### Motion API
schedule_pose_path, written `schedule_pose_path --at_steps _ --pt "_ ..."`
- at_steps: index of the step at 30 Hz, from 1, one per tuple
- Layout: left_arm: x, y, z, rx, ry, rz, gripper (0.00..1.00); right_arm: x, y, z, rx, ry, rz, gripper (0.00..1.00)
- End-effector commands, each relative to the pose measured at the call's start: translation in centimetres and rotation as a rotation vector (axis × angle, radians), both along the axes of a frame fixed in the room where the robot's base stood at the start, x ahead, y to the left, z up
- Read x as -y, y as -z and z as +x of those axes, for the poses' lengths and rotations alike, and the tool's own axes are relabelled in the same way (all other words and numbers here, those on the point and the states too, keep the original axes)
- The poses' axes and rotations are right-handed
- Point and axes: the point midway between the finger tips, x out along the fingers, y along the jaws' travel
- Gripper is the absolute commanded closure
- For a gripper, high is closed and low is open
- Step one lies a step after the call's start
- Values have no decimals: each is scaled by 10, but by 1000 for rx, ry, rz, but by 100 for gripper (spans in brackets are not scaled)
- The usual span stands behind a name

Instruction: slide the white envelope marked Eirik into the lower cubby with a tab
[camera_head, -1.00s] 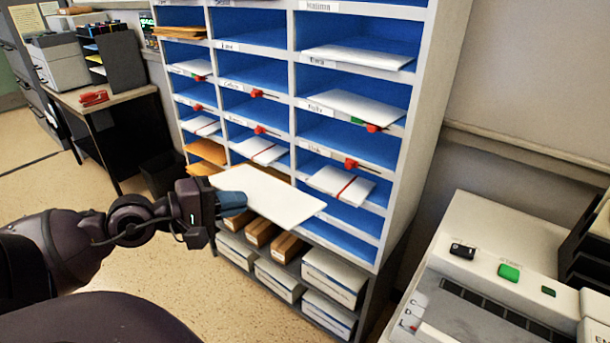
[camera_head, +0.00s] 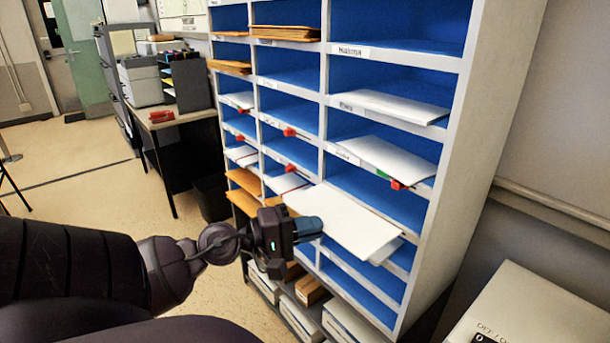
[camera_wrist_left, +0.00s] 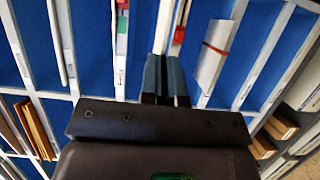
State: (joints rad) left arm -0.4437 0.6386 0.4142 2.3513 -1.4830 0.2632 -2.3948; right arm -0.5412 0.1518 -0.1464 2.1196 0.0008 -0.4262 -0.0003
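My left gripper (camera_head: 308,228) is shut on a white envelope (camera_head: 350,222) and holds it roughly flat in front of the right column of the blue-backed cubby rack. No name can be read on it. In the left wrist view the fingers (camera_wrist_left: 166,80) pinch it and it shows nearly edge-on (camera_wrist_left: 163,25). The held envelope covers part of a lower right cubby. Red tabs stick out at several cubby lips, one (camera_head: 397,184) just above the held envelope and others in the middle column (camera_head: 290,132). My right gripper is out of view.
White envelopes lie in right-column cubbies (camera_head: 385,158), (camera_head: 390,106). A red-banded envelope (camera_wrist_left: 213,55) shows beside the fingers in the wrist view. Brown envelopes (camera_head: 243,180) are at left. Boxes (camera_head: 350,322) stand below the rack. A white machine (camera_head: 520,305) is at lower right.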

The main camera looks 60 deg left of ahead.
Motion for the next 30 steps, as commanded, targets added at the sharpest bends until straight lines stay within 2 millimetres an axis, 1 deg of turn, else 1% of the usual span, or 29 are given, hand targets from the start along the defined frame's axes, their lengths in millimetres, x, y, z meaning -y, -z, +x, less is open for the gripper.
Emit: schedule_pose_path --at_steps 1,2,15,21,30 --pt "0 -4 4 8 1 1 100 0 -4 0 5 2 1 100" --pt "-1 -4 7 8 0 0 100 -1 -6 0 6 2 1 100" --pt "-5 -1 42 6 0 -1 100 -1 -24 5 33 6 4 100" --pt "-6 2 58 4 0 0 100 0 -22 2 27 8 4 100" --pt "-9 4 82 3 0 -1 100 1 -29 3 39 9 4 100"
